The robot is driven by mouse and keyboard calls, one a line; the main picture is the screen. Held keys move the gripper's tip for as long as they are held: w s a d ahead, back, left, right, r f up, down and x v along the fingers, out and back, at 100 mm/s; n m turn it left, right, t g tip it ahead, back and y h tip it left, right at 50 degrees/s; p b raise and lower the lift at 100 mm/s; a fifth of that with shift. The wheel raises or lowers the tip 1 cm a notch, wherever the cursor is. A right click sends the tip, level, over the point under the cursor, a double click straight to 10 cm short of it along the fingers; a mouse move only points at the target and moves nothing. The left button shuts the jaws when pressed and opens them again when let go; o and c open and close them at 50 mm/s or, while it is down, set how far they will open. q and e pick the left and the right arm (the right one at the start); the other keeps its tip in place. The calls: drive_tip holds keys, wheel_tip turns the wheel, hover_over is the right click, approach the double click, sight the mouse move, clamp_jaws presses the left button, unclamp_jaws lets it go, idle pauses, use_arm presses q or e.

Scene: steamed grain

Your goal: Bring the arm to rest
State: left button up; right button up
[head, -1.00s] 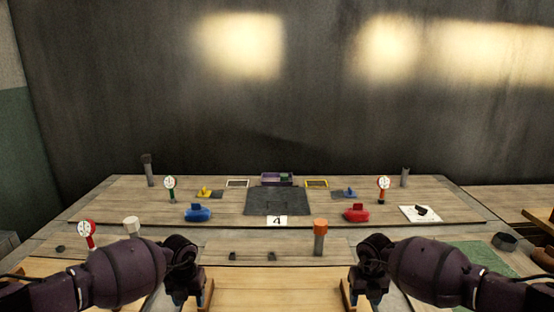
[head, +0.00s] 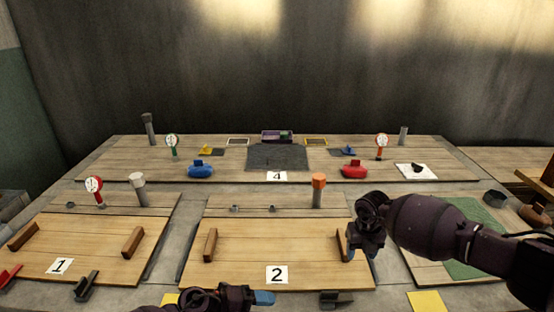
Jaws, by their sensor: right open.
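My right gripper (head: 364,250) hangs with its fingers down over the right edge of the board marked 2 (head: 320,268). It is open, and I see nothing between its fingers. It overlaps a brown wooden block (head: 341,244) in the picture; I cannot tell if they touch. My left gripper (head: 264,298) is low at the bottom edge, in front of board 2. Only its dark top and a blue fingertip show, so its jaw opening is hidden.
Board 1 (head: 40,240) lies at left with wooden blocks. The back board (head: 110,165) bears a blue piece (head: 200,171), a red piece (head: 354,171) and gauges. An orange-topped post (head: 318,190) stands behind board 2. A green mat (head: 470,265) lies at right.

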drive_tip(key=s+a+f+m+t+y, duration=0.1)
drive_tip(key=s+a+m+y, duration=0.1)
drive_tip(key=s+a+y, duration=0.7)
drive_tip(key=s+a+f+m+t+y, duration=0.1)
drive_tip(key=s+a+f+m+y, duration=0.15)
drive_tip(key=s+a+y, duration=0.6)
use_arm(q)
drive_tip(key=s+a+f+n+t+y, duration=0.3)
drive_tip(key=s+a+n+y, duration=0.4)
drive_tip(key=s+a+n, duration=0.3)
drive_tip(key=s+a+f+n+t+y, duration=0.3)
drive_tip(key=s+a+n+t+y, duration=0.2)
drive_tip(key=s+a+n, duration=0.5)
drive_tip(key=a+n+y, duration=0.2)
drive_tip(key=a+n, duration=0.2)
drive_tip(key=n, duration=0.5)
drive_tip(key=shift+a+n+t, duration=0.15)
drive_tip(key=shift+n+t, duration=0.15)
use_arm(e)
drive_tip(key=s+d+f+m+t+h, duration=0.2)
drive_tip(key=s+d+m+t+h, duration=0.2)
drive_tip(key=s+d+m+h, duration=0.5)
drive_tip(key=s+d+f+m+t+h, duration=0.3)
drive_tip(key=s+d+m+h, duration=0.5)
drive_tip(key=m, duration=1.3)
drive_tip(key=d+t, duration=0.1)
drive_tip(key=d, duration=0.3)
drive_tip(key=shift+s+d+f+t+h, duration=0.2)
drive_tip(key=shift+s+d+t+h, duration=0.15)
drive_tip(key=shift+s+t, duration=0.05)
